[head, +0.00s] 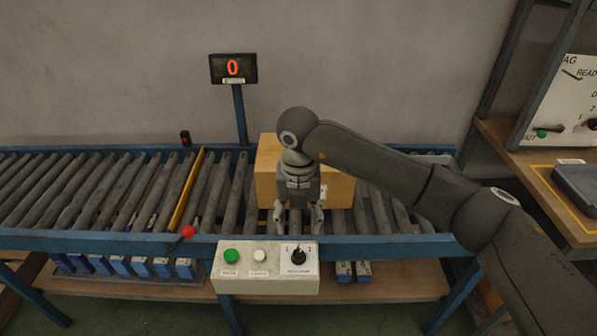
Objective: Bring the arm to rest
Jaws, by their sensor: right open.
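My right arm comes in from the lower right and reaches across the roller conveyor. My right gripper (299,218) points down, open and apparently empty, just behind the control box (265,284) at the conveyor's front edge. The control box carries a green button (231,256), a white button (260,256) and a black selector knob (299,257) marked 1 and 2. The gripper is above and behind the knob and looks apart from it. My left gripper is not in view.
A cardboard box (265,170) sits on the conveyor (100,190) behind the gripper, partly hidden by my arm. A yellow bar (186,190) crosses the rollers. A display (233,68) reads 0. A wooden bench (525,165) with a grey tray (578,184) stands right.

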